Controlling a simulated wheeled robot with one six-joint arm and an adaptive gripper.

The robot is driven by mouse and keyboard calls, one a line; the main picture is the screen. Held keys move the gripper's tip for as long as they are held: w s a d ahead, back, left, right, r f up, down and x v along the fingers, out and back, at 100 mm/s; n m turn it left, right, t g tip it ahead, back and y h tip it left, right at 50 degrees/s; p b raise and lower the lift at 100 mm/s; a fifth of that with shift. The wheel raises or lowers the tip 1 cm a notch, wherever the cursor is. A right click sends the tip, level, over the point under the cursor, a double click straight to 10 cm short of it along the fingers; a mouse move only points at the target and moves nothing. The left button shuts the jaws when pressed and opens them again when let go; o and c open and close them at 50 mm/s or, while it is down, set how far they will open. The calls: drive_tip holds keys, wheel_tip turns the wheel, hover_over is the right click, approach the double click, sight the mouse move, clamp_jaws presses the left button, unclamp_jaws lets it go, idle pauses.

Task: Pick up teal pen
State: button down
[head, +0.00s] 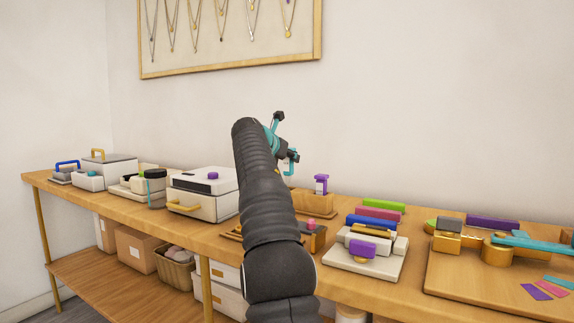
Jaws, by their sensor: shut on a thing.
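My gripper (285,140) is raised above the back of the wooden table, at the far end of my dark arm, in front of the wall. It is shut on a slim teal thing (274,128), which looks like the teal pen. My arm hides much of the jaws, and the teal thing's full length and tilt are hard to tell.
A wooden block with a purple-topped item (321,185) stands below my gripper. A white tray (372,267) of coloured blocks and a wooden board (445,285) with a teal tool (535,243) lie right. A white drawer box (203,193) and dark-lidded jar (156,188) stand left.

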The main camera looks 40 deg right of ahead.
drive_tip(key=s+a+b, duration=0.1)
drive_tip(key=s+a, duration=0.2)
drive_tip(key=a, duration=0.5)
drive_tip(key=s+a+b, duration=0.2)
drive_tip(key=s+a, duration=0.2)
drive_tip(key=a, duration=0.4)
drive_tip(key=shift+a, duration=0.3)
drive_tip(key=c, duration=1.6)
unclamp_jaws()
clamp_jaws()
drive_tip(key=shift+a+f, duration=0.1)
